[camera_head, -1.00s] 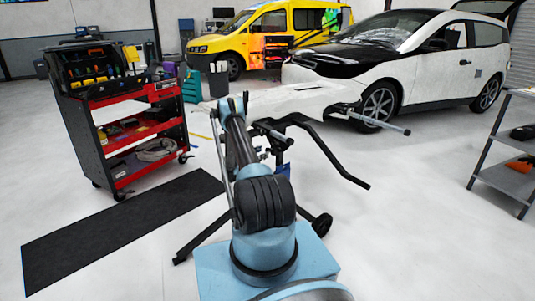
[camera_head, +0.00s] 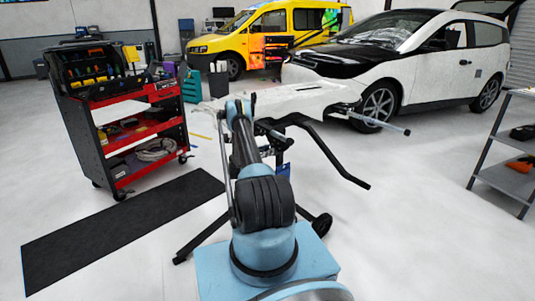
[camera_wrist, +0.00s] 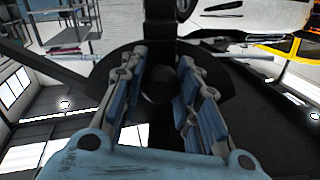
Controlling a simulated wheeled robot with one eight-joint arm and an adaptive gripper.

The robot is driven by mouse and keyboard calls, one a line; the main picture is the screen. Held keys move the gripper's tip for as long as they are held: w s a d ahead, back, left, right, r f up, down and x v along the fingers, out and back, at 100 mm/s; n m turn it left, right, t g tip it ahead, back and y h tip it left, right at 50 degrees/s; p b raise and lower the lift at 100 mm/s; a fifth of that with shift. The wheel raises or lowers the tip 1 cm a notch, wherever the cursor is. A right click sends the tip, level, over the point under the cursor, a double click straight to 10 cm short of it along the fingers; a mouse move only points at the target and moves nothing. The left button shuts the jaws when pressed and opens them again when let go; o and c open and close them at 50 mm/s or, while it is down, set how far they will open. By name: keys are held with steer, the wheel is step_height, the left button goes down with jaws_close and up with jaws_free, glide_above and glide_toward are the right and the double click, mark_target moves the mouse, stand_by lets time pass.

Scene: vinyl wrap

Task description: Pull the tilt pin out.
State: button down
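A black stand (camera_head: 325,152) holds a white panel at mid-height in the head view, partly behind my arm. No tilt pin can be made out there. In the wrist view, a dark rounded plate (camera_wrist: 225,88) of what looks like the stand lies beyond my fingers. A small dark round part (camera_wrist: 156,86), possibly the pin's head, shows in the gap between them. My gripper (camera_wrist: 160,65) has its two blue-padded fingers apart, one on each side of that part. I cannot tell whether they touch it. The fingertips are hidden in the head view.
The white panel (camera_head: 292,100) lies over the stand, close to my arm. A red and black tool cart (camera_head: 145,133) stands at left, near a black mat (camera_head: 115,230). A white car (camera_head: 450,55) and yellow van (camera_head: 270,35) are behind. A grey shelf (camera_head: 505,178) is at right.

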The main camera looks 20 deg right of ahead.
steer(key=shift+v, duration=1.45)
steer(key=c, duration=1.2)
jaws_free()
steer(key=v, duration=1.2)
